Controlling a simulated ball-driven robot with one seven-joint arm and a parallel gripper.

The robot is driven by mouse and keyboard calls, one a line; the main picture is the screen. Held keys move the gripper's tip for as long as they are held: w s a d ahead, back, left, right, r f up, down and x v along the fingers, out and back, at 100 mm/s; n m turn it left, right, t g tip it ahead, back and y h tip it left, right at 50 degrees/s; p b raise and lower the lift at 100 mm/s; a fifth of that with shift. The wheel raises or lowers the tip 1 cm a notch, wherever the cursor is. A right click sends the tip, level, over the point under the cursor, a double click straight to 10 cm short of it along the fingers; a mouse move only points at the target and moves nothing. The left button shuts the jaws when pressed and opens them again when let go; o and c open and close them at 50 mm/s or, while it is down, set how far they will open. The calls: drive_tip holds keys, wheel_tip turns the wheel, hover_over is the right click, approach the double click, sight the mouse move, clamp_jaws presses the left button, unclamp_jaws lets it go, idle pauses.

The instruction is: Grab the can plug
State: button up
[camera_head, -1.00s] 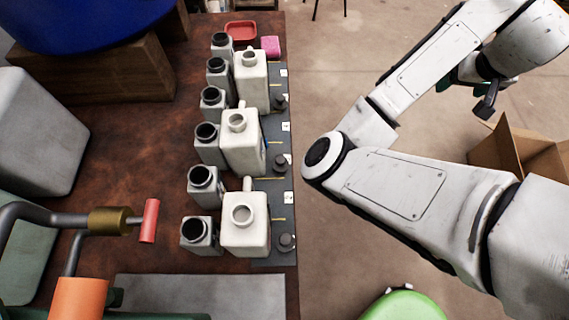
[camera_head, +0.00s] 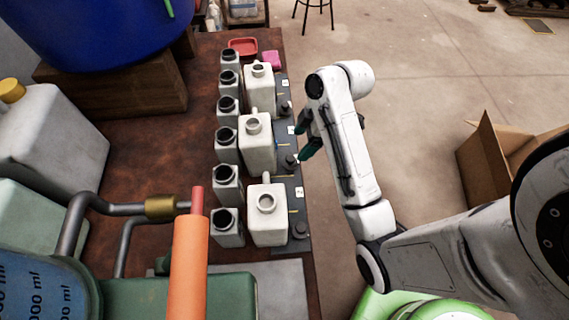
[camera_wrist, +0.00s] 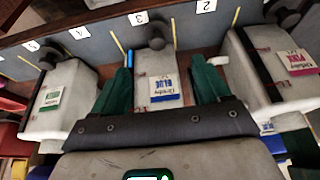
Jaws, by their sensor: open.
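Dark grey can plugs stand on a dark strip along the bench's right edge, each beside a white can. In the head view they are the far plug (camera_head: 285,108), the middle plug (camera_head: 290,161) and the near plug (camera_head: 299,231). My gripper (camera_head: 304,137) is open and empty, with dark green fingers, just right of the strip near the middle can (camera_head: 257,155). In the wrist view, my gripper (camera_wrist: 162,68) points at the plug (camera_wrist: 155,36) by the blue-labelled can (camera_wrist: 158,88), numbered 3. The plug lies beyond the fingertips, apart from them.
Pink-labelled (camera_wrist: 278,68) and green-labelled (camera_wrist: 58,100) cans flank the blue one. Grey open-necked bottles (camera_head: 227,178) stand left of the white cans. A red tray (camera_head: 243,46) and pink block (camera_head: 271,59) lie at the far end. A cardboard box (camera_head: 485,150) is on the floor.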

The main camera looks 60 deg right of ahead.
sight(291, 158)
drive_tip(key=x, duration=0.4)
drive_tip(key=shift+d, duration=0.1)
drive_tip(key=shift+x, duration=2.85)
drive_tip(key=shift+s+d+f, duration=0.1)
drive_tip(key=shift+s+d, duration=0.05)
drive_tip(key=shift+s, duration=0.05)
drive_tip(key=c, duration=1.1)
